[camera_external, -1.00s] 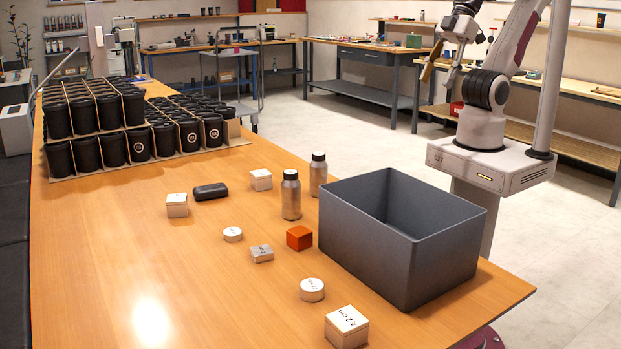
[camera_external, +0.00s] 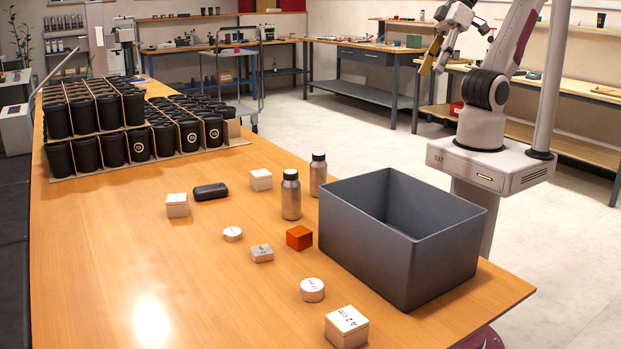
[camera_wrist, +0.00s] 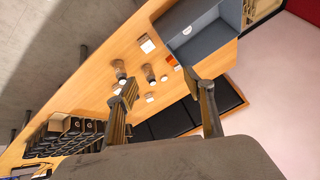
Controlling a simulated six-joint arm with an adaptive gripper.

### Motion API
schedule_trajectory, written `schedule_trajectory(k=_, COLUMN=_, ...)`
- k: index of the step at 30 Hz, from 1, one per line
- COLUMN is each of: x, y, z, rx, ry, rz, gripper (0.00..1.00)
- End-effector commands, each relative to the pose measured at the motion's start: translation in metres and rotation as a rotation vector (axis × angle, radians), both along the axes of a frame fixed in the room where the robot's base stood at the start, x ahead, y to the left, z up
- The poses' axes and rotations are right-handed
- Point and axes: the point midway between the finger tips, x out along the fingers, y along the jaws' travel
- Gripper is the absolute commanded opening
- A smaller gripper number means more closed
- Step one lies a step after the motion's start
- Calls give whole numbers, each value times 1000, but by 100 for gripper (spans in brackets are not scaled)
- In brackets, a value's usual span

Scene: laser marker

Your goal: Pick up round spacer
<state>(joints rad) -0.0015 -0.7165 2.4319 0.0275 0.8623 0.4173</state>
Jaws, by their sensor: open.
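Two round pale spacers lie flat on the wooden table in the external view. The smaller round spacer (camera_external: 232,234) is left of the orange cube, and the larger round spacer (camera_external: 312,290) is nearer the front, left of the grey bin. My gripper (camera_external: 434,66) is raised at the upper right, far from both spacers and beyond the bin. In the wrist view my gripper (camera_wrist: 160,78) has its fingers wide apart with nothing between them. The table items there are small, and I cannot tell which are the spacers.
A grey open bin (camera_external: 461,250) stands at the table's right. Around the spacers are an orange cube (camera_external: 299,238), a metal block (camera_external: 261,253), pale boxes (camera_external: 346,327), a black case (camera_external: 210,191) and two bottles (camera_external: 291,196). Black cups fill the back left. The left front table is clear.

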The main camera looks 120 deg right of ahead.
Motion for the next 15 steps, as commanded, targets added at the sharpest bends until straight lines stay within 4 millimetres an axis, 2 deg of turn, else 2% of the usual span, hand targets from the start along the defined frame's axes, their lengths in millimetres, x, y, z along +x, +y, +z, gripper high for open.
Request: schedule_trajectory(k=15, x=74, y=15, z=56, rx=390, ry=-62, rz=-477, gripper=52)
